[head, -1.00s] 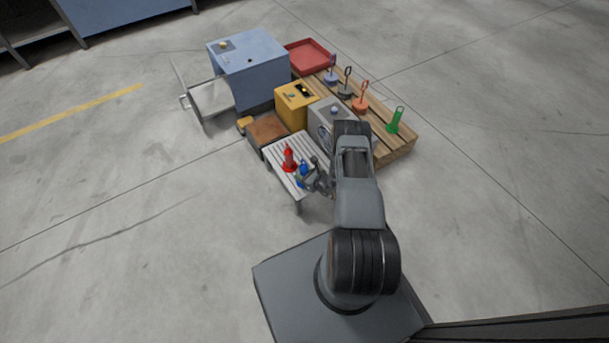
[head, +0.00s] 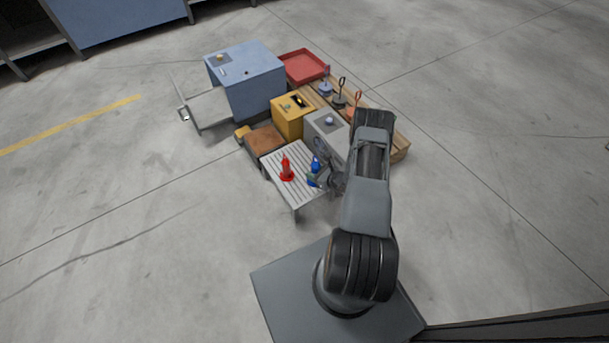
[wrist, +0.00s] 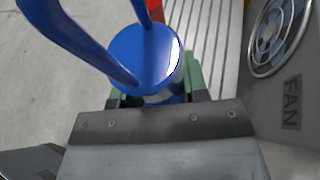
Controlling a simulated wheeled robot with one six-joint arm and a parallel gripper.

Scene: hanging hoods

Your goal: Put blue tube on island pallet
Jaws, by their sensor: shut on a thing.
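The blue tube (head: 315,164) is in my gripper (head: 318,181), just above the right side of the white slatted table. In the wrist view the blue tube (wrist: 145,58) shows a round blue top with a looped handle, and the gripper's green-edged fingers (wrist: 155,97) are shut around it below. The wooden island pallet (head: 400,145) is behind my arm at the right; several hooked pieces stand on it, and my arm hides part of it.
A red tube (head: 286,170) stands on the slatted table (head: 290,193). A grey fan box (head: 326,127) and a yellow box (head: 293,115) stand between table and pallet. A blue cabinet (head: 255,85) with an open door and a red tray (head: 304,67) are farther back.

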